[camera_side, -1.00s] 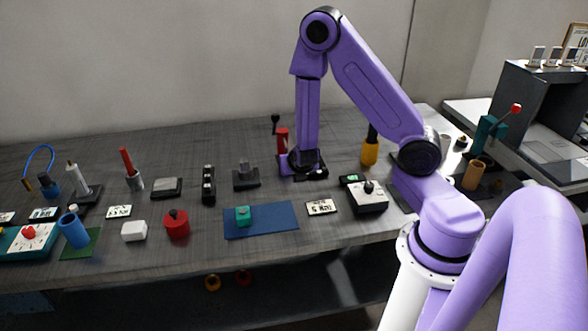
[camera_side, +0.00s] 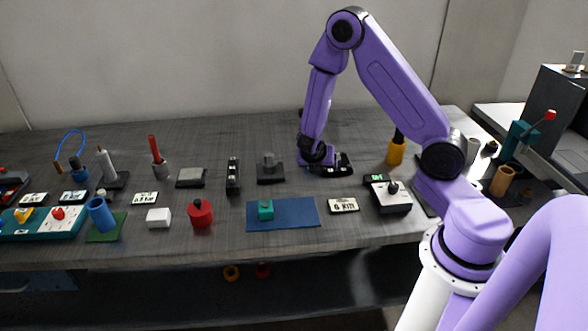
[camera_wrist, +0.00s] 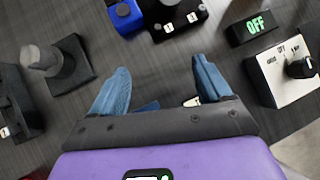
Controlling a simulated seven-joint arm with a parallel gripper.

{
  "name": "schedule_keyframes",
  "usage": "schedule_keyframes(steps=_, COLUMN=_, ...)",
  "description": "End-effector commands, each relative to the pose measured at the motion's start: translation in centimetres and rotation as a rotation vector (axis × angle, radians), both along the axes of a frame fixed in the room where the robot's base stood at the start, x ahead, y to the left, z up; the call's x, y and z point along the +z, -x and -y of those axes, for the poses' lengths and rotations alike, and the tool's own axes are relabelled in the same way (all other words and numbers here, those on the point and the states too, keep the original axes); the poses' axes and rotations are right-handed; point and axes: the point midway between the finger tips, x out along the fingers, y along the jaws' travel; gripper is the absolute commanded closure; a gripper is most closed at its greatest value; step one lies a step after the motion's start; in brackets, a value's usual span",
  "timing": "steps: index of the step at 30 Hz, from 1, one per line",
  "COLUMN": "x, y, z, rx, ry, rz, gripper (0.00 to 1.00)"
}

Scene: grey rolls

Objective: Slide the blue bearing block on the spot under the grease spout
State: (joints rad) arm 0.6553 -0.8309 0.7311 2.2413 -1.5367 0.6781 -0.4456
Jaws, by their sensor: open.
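The blue bearing block (camera_wrist: 125,15) is at the top edge of the wrist view, partly cut off. It lies just left of a black plate with white tags (camera_wrist: 180,17); I cannot tell whether they touch. My gripper (camera_wrist: 159,65) is open and empty, its two blue fingers apart below the block in that view. In the side view, my gripper (camera_side: 314,153) is low at the black plate (camera_side: 343,165), and the block is hidden. I cannot make out the spout or the spot.
A grey piece on a black base (camera_side: 270,170) stands left of my gripper. A knob box (camera_side: 390,197) and an OFF display (camera_wrist: 257,27) are right. An orange bottle (camera_side: 396,153) stands behind.

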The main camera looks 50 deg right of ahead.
Motion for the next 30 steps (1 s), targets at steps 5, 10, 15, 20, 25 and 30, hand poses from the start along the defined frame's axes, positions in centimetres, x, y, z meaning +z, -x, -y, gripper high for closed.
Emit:
schedule_keyframes(steps=5, x=-1.0, y=-1.0, z=-0.4, rx=-0.119, ry=-0.082, rz=-0.046, gripper=0.22)
schedule_keyframes(steps=10, x=-1.8, y=-2.5, z=-1.4, rx=-0.207, ry=-0.191, rz=-0.067, gripper=0.22)
schedule_keyframes(steps=15, x=-2.4, y=-4.5, z=-2.6, rx=-0.267, ry=-0.305, rz=-0.061, gripper=0.22)
schedule_keyframes(steps=20, x=-2.6, y=-6.1, z=-3.3, rx=-0.297, ry=-0.383, rz=-0.045, gripper=0.22)
schedule_keyframes(steps=25, x=-2.6, y=-7.0, z=-3.8, rx=-0.307, ry=-0.422, rz=-0.033, gripper=0.22)
schedule_keyframes(steps=30, x=-2.6, y=-7.1, z=-3.8, rx=-0.310, ry=-0.428, rz=-0.033, gripper=0.22)
